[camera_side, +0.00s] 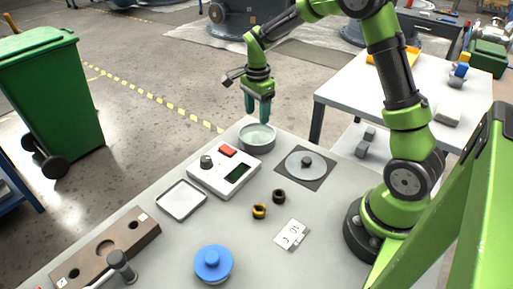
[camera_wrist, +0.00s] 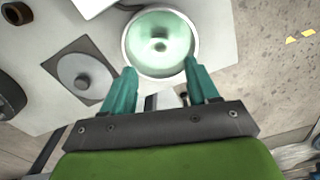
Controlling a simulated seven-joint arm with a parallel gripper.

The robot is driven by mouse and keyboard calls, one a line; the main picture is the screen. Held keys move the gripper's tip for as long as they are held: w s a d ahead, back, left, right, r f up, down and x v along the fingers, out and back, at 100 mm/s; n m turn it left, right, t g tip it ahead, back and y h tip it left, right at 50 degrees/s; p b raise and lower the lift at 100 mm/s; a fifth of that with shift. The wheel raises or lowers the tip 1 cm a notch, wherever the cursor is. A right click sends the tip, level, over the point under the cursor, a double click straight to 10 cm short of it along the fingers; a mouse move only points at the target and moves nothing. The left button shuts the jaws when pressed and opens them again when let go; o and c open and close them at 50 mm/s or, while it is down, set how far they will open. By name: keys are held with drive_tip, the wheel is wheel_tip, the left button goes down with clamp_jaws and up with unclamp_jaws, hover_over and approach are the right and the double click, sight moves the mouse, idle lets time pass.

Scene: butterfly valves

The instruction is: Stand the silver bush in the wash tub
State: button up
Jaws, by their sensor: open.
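The wash tub (camera_side: 245,136) is a round, pale-rimmed dish at the far end of the grey table; it also shows at the top of the wrist view (camera_wrist: 128,55). A ring-shaped thing that looks like the silver bush (camera_wrist: 160,45) is inside it, tinted pale green, with its hole facing up. In the side view I cannot make out the bush clearly. My gripper (camera_side: 258,114) points down just above the tub. In the wrist view its teal fingers (camera_wrist: 160,68) are apart, with nothing between them, at the tub's near rim.
A white device with a red button (camera_side: 228,150) stands beside the tub, and a round disc (camera_side: 306,163) lies on a dark plate. A brass bush (camera_side: 259,211), a dark bush (camera_side: 279,196), an empty tray (camera_side: 181,200) and a blue lid (camera_side: 213,263) are nearer.

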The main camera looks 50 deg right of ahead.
drive_tip(key=s+a+r+n+t, duration=0.2)
drive_tip(key=s+a+r+n, duration=0.1)
drive_tip(key=r, duration=0.3)
drive_tip(key=s+a+r+n+t, duration=0.1)
drive_tip(key=s+a+r+n, duration=0.25)
drive_tip(key=r, duration=0.35)
drive_tip(key=s+a+r+n+t+y, duration=0.2)
drive_tip(key=s+a+n+t, duration=0.2)
drive_tip(key=s+n, duration=0.6)
drive_tip(key=shift+s+a, duration=1.1)
drive_tip(key=shift+s, duration=0.15)
